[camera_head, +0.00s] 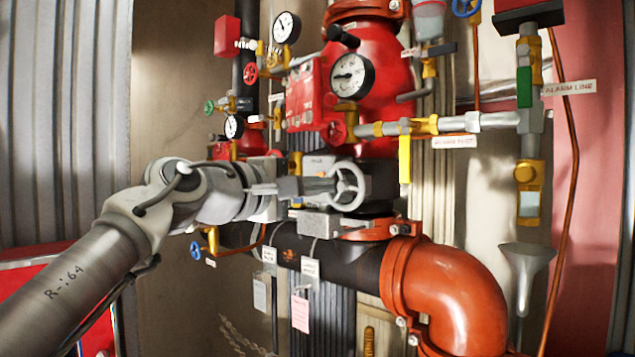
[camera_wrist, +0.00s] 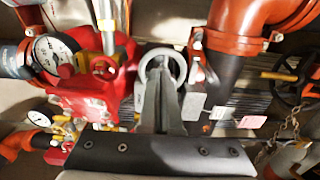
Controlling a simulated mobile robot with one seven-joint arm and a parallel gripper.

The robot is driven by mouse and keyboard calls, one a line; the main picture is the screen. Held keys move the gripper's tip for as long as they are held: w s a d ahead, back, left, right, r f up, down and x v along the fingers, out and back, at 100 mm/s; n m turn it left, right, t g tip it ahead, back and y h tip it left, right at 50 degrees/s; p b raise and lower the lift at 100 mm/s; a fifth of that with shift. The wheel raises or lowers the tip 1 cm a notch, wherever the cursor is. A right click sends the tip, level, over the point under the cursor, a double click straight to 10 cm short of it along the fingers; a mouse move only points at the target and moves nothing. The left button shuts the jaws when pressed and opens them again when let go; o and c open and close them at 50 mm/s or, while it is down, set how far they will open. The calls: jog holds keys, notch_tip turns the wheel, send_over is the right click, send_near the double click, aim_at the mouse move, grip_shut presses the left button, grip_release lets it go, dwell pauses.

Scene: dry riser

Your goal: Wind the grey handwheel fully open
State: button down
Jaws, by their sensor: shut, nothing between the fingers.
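The grey handwheel (camera_head: 348,188) is a small spoked wheel on the valve body, near the middle of the head view. It also shows in the wrist view (camera_wrist: 180,66), straight beyond my fingers, which hide part of its lower side. My gripper (camera_head: 328,185) reaches in from the left with its fingers shut and empty. The fingertips (camera_wrist: 162,78) are at the wheel's left side in the head view and overlap its ring in the wrist view. I cannot tell whether they touch the rim or pass between the spokes.
A red valve body (camera_head: 388,90) with gauges stands above the wheel. A black pipe (camera_head: 345,262) and orange elbow (camera_head: 455,295) lie below. Hanging tags (camera_head: 300,312) are under the wheel. A drain funnel (camera_head: 525,262) is at right.

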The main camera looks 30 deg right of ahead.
jog(key=w+d+r+p, duration=0.3)
jog(key=w+r+p, duration=0.1)
jog(key=p, duration=0.1)
jog(key=b, duration=0.8)
send_near(359, 188)
jog(key=w+d+f, duration=0.3)
jog(key=w+f, duration=0.1)
jog(key=w, duration=0.1)
jog(key=r, duration=0.1)
jog(key=s+d+r+p, duration=0.1)
jog(key=s+d+r, duration=0.1)
jog(key=shift+s+r+p, duration=0.25)
jog(key=shift+r+p, duration=0.1)
jog(key=shift+s+d+r, duration=0.2)
jog(key=shift+s+r, duration=0.05)
jog(key=shift+s, duration=0.05)
jog(key=shift+w+d, duration=0.25)
jog(key=shift+d, duration=0.35)
